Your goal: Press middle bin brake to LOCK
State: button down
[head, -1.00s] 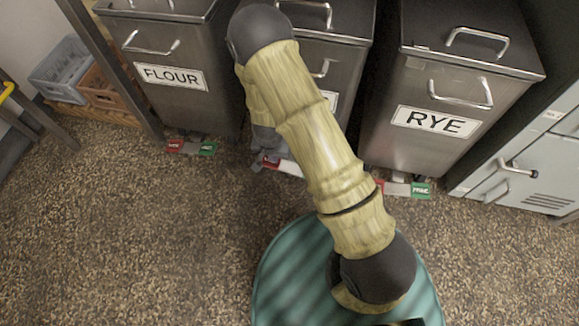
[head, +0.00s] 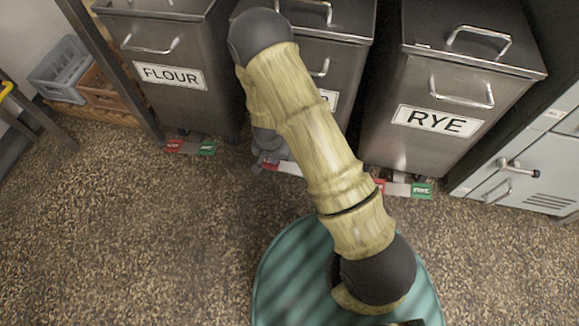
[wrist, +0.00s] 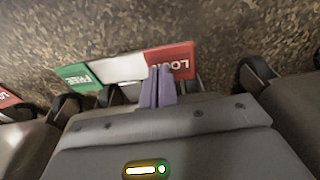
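The middle bin (head: 350,55) stands between the flour and rye bins, its label largely covered by my arm. Its brake pedal has a red LOCK end (head: 268,164) and a white middle (head: 289,168); the green end is hidden by my arm in the head view. The wrist view shows the whole bar upside down: red LOCK end (wrist: 176,62), white middle (wrist: 120,69), green FREE end (wrist: 78,78). My gripper (wrist: 157,72) has its two lavender fingers together and empty, overlapping the LOCK end near the white part. I cannot tell whether they touch it.
The flour bin (head: 185,100) with its pedal (head: 190,147) is at left; the rye bin (head: 440,125) with its pedal (head: 405,189) is at right. Grey lockers (head: 525,165) stand far right, crates (head: 65,70) far left. The speckled floor (head: 150,240) in front is clear.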

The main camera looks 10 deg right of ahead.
jog(key=shift+f+b, duration=0.3)
jog(key=shift+f, duration=0.3)
dwell(0.3)
jog(key=shift+r, duration=0.1)
notch_tip(320, 180, up, 7)
jog(key=p, duration=0.7)
jog(key=shift+p, duration=0.3)
jog(key=shift+s, duration=0.1)
dwell(0.5)
